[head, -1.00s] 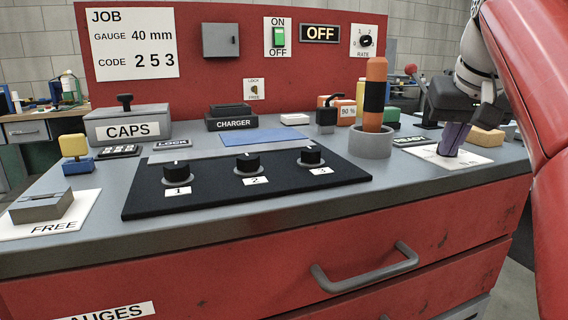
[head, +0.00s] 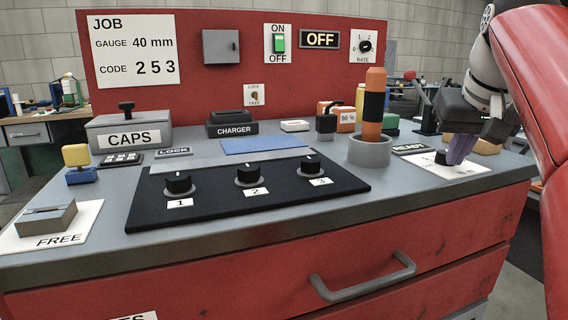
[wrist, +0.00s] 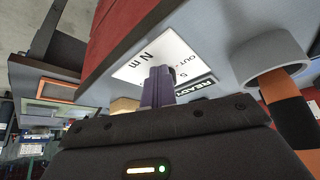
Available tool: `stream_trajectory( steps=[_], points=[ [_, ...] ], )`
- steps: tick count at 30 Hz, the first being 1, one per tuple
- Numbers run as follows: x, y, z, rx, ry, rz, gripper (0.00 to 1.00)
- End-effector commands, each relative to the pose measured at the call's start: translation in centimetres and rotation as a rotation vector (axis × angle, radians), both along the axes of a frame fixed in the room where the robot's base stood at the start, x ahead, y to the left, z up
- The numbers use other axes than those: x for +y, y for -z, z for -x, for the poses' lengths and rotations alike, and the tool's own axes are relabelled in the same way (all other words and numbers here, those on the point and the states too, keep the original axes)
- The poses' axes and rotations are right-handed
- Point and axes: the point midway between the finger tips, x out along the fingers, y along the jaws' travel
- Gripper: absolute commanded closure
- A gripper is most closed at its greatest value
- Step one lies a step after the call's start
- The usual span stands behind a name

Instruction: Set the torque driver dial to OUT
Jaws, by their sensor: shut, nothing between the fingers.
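A small dark dial knob (head: 441,157) stands on a white card (head: 425,162) at the right end of the bench. In the wrist view the card (wrist: 150,43) reads "N m", "OUT" and "5"; the knob there is mostly hidden behind the fingers. The pointer direction cannot be told. My gripper (head: 458,160) has purple fingers, shut and empty, low over the card just right of the knob. The fingers also show in the wrist view (wrist: 158,72). Whether they touch the knob cannot be told.
A grey cup (head: 369,153) holding an orange-and-black handle (head: 373,105) stands left of the card. A READY label (head: 410,149) lies behind the card, and a tan block (head: 487,147) sits behind my gripper. A black panel (head: 250,192) has three knobs.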

Motion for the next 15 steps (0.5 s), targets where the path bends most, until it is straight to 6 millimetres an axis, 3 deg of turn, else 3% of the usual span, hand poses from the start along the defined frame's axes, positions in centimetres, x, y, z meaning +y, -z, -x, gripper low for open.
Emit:
stream_trajectory(
  steps=[15],
  points=[
    [-1.04, -0.14, -0.12, -0.004, -0.002, -0.001, 1.00]
  ],
)
